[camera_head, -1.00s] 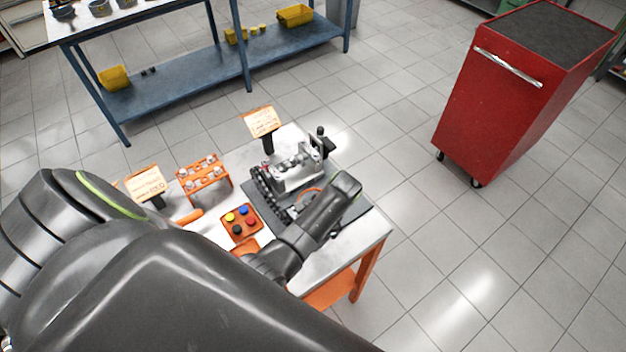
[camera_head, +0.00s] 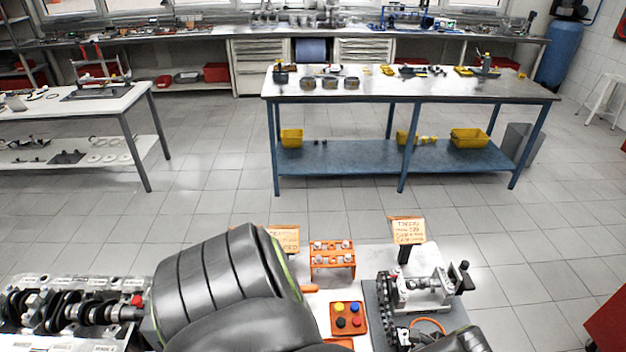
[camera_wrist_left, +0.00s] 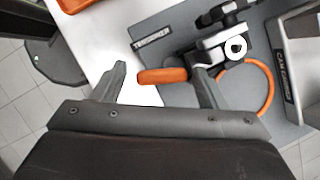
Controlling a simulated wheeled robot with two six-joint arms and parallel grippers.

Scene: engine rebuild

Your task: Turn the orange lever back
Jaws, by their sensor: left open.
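The orange lever (camera_wrist_left: 163,75) shows in the left wrist view as a rounded orange handle. It lies crosswise in front of my left gripper (camera_wrist_left: 157,70), between its two spread fingers. The lever's right end is at or beside the right finger; I cannot tell if they touch. A metal and black mechanism (camera_wrist_left: 225,45) sits just beyond on a grey mat with a label that seems to read "TENSIONER". My left gripper is open. My right gripper is in neither view.
In the head view, a button box (camera_head: 348,319), an orange rack (camera_head: 332,260) and a sign (camera_head: 407,230) stand on the bench. A blue table (camera_head: 400,95) stands behind.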

